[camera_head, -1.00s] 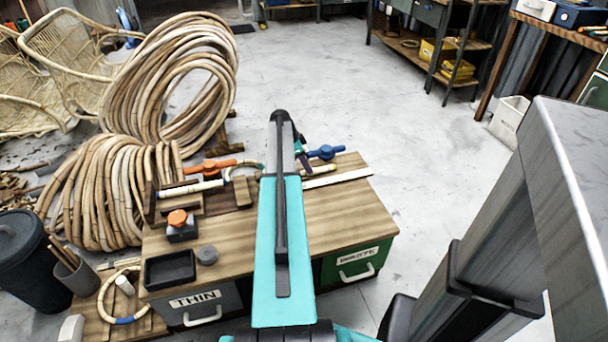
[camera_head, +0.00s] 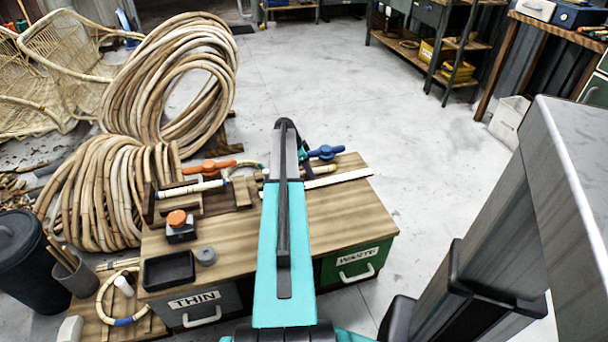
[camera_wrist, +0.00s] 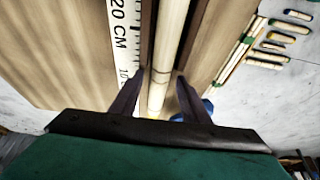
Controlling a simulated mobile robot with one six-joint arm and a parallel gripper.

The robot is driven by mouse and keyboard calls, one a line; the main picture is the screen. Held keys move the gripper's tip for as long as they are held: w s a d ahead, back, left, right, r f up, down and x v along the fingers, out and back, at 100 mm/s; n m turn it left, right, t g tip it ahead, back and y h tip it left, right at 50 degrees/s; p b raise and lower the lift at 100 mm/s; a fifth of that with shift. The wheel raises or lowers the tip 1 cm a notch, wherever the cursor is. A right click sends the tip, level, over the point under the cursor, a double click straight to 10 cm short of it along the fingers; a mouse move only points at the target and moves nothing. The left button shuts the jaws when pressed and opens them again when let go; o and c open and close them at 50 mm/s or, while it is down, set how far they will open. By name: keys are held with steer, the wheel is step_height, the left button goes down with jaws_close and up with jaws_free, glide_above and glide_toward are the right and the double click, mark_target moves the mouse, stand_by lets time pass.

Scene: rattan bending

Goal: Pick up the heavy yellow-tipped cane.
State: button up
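In the wrist view a pale cane (camera_wrist: 166,58) runs lengthwise in a slot between dark strips, with a thin dark ring near the gripper. My gripper (camera_wrist: 161,76) is open, one dark finger on each side of this cane, with gaps beside it. In the head view a short pale-yellow cane end (camera_head: 319,169) shows on the bench just right of my arm, which hides the gripper. Several canes with coloured ends (camera_wrist: 268,60) lie at the right in the wrist view.
A white ruler (camera_wrist: 123,45) lies beside the slot. The wooden bench (camera_head: 340,219) also bears an orange-handled clamp (camera_head: 208,166), a blue-handled clamp (camera_head: 326,152), an orange-topped button box (camera_head: 180,226) and a black tray (camera_head: 168,270).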

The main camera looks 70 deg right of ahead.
jaws_close()
steer(key=shift+r, duration=0.15)
steer(key=shift+r, duration=0.6)
steer(key=shift+a, duration=0.1)
steer(key=shift+s+a+f+m+t+h, duration=0.1)
steer(key=shift+s+a+m+t+h, duration=0.15)
steer(key=shift+t+h, duration=0.3)
steer(key=shift+s+a+m+t+h, duration=0.15)
steer(key=shift+a+t+h, duration=0.15)
steer(key=shift+t+h, duration=0.25)
steer(key=shift+s+a+f+t+h, duration=0.15)
steer(key=shift+t+h, duration=0.15)
steer(key=shift+h, duration=0.25)
steer(key=shift+s+a+r+t+h, duration=0.1)
steer(key=shift+t+h, duration=0.2)
steer(key=shift+h, duration=0.25)
